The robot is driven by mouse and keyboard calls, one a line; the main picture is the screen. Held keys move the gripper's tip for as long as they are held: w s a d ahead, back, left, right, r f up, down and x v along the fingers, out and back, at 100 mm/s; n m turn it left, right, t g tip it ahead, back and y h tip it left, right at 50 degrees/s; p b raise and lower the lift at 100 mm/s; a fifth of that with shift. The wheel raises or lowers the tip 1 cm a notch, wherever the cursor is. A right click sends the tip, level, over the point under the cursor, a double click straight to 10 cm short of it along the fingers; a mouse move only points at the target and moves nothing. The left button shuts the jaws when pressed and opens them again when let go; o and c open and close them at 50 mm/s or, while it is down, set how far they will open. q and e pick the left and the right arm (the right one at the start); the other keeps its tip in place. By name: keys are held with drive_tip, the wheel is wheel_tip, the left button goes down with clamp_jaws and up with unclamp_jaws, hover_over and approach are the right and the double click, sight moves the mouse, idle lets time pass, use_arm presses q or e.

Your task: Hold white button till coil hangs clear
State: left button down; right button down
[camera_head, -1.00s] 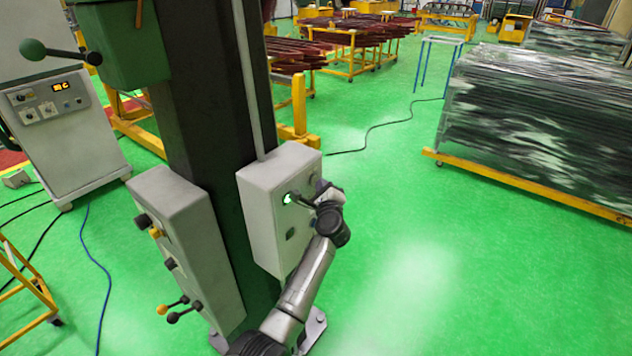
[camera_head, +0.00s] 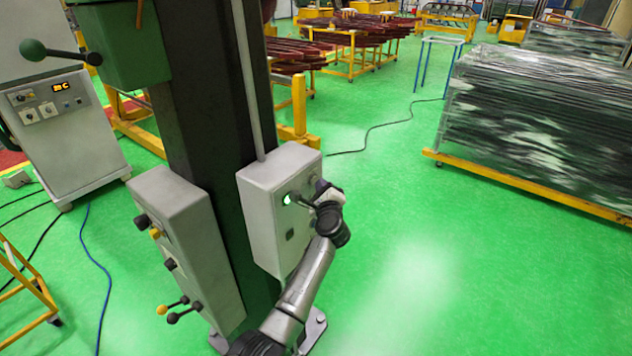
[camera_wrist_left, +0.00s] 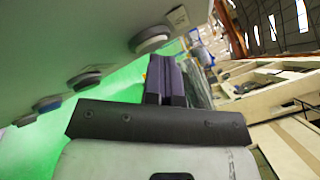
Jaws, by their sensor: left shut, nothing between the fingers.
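A grey control box (camera_head: 262,215) is fixed to the dark column, with a green-lit button (camera_head: 287,199) on its face. My left gripper (camera_head: 318,187) is at the right side of this face, close to it, and partly hides the controls there. In the left wrist view, the shut, empty fingers (camera_wrist_left: 166,62) are beside a pale, whitish button (camera_wrist_left: 151,39) on the box face. Whether the fingertips touch this button I cannot tell. Darker round controls (camera_wrist_left: 86,78) sit further along the face. No coil can be made out hanging. My right gripper is not in view.
A second grey box (camera_head: 185,240) with knobs and levers is on the column's left. A control cabinet (camera_head: 65,140) stands further left. A wrapped stack (camera_head: 540,125) on a yellow frame is at the right. Green floor (camera_head: 420,230) is open between.

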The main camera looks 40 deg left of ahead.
use_arm(q)
drive_tip(key=shift+d, duration=0.1)
idle(0.5)
drive_tip(key=shift+d+b, duration=0.35)
drive_tip(key=shift+d, duration=0.3)
drive_tip(key=shift+w+d, duration=0.1)
drive_tip(key=d, duration=0.1)
drive_tip(key=d+b, duration=0.1)
drive_tip(key=d, duration=0.1)
drive_tip(key=d+b, duration=0.1)
drive_tip(key=d, duration=0.1)
drive_tip(key=shift+w, duration=0.25)
idle(0.3)
drive_tip(key=shift+a, duration=0.1)
idle(0.5)
